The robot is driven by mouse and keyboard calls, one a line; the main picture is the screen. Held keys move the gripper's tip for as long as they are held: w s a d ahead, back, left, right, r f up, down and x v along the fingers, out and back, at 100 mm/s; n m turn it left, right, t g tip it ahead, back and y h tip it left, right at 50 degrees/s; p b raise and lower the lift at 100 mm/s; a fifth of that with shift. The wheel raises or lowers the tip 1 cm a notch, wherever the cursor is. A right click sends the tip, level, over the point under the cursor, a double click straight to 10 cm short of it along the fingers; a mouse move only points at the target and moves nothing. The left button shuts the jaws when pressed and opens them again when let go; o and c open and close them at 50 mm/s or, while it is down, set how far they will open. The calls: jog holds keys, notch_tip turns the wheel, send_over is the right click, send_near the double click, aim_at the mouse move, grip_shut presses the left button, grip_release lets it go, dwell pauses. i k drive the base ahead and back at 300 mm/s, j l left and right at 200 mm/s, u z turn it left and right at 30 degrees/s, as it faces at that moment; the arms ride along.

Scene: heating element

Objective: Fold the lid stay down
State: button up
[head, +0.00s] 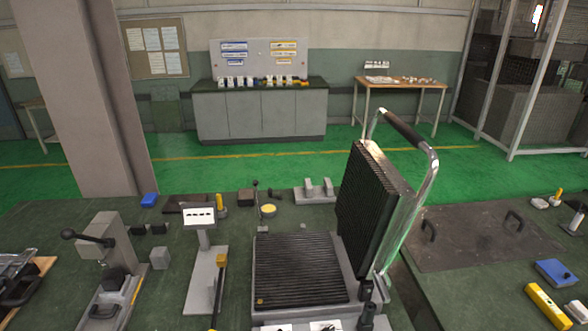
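A contact grill stands at the front middle of the bench. Its ribbed lid (368,210) is raised nearly upright on the right side, above the flat ribbed lower plate (298,270). A bent chrome handle (428,175) with a dark grip (403,128) runs along the lid's outer side, down to the hinge area. Small dark upright parts (366,300) sit at the grill's front right corner near the hinge. I cannot tell which part is the lid stay. My gripper is not in view.
A lever press (106,250) and a stand with a white display (200,216) are to the left. Small blocks and a yellow-topped pot (268,211) lie behind. A dark plate (465,240) with handles, a blue box (558,272) and a yellow bar (548,306) are at right.

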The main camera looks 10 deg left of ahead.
aim_at(255, 183)
jog(key=i+j, duration=0.25)
jog(key=j, duration=0.15)
jog(key=i+j+u, duration=0.1)
jog(key=j, duration=0.3)
jog(key=i+j, duration=0.35)
jog(key=j+u, duration=0.05)
